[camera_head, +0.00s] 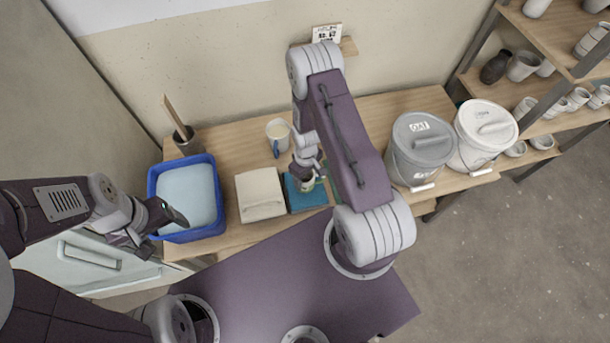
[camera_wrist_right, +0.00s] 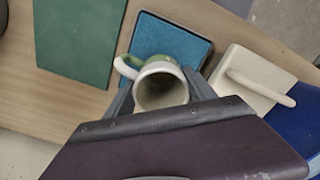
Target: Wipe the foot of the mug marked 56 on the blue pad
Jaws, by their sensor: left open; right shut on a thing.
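The blue pad (camera_head: 306,201) lies on the wooden table; it also shows in the right wrist view (camera_wrist_right: 172,42). My right gripper (camera_head: 306,180) is shut on a white and green mug (camera_wrist_right: 160,86), which is partly hidden by the gripper in the head view. The mug is over the near part of the pad, its open mouth facing the wrist camera and its handle to the left there. I cannot tell whether its foot touches the pad. No number is readable on it.
The blue tub (camera_head: 214,232) and a cream block (camera_head: 260,194) stand left of the pad. A green mat (camera_wrist_right: 78,38) lies beside it. Another mug (camera_head: 278,130) stands behind. Two lidded buckets, grey (camera_head: 420,150) and white (camera_head: 484,135), stand at the right.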

